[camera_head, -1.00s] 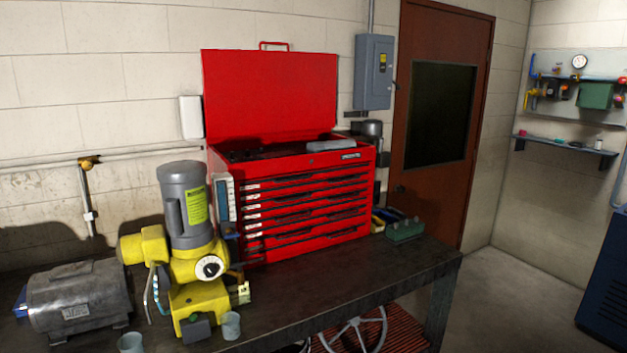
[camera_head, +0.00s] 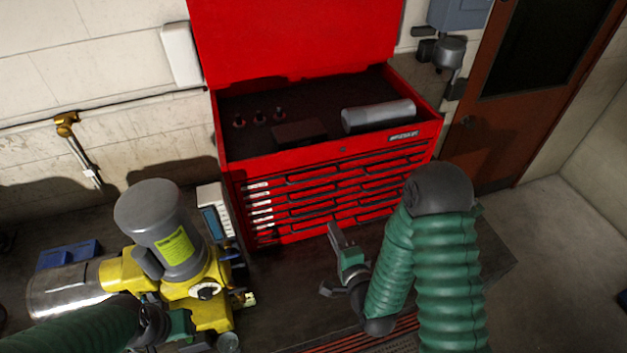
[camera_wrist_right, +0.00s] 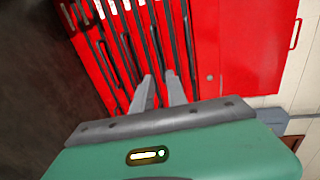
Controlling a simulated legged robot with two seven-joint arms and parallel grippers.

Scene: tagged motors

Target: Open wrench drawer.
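The red tool chest (camera_head: 228,138) stands on the dark workbench with its lid raised. Its front has several rows of drawers (camera_head: 330,190) with dark handle slots, and all look shut. White labels (camera_head: 258,198) run down the left side; their words are too small to read, so I cannot tell which is the wrench drawer. My right gripper (camera_head: 330,258) is open and empty, in front of the chest and apart from it. In the right wrist view its two fingers (camera_wrist_right: 160,90) point at the drawer fronts (camera_wrist_right: 130,40). My left gripper (camera_head: 168,325) is partly hidden at the lower left.
A yellow and grey motor (camera_head: 170,235) stands left of the chest, close to my left arm. A silver motor (camera_head: 70,290) and blue bin (camera_head: 68,254) are farther left. A grey cylinder (camera_head: 378,116) lies in the chest's top. The bench before the drawers is mostly clear.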

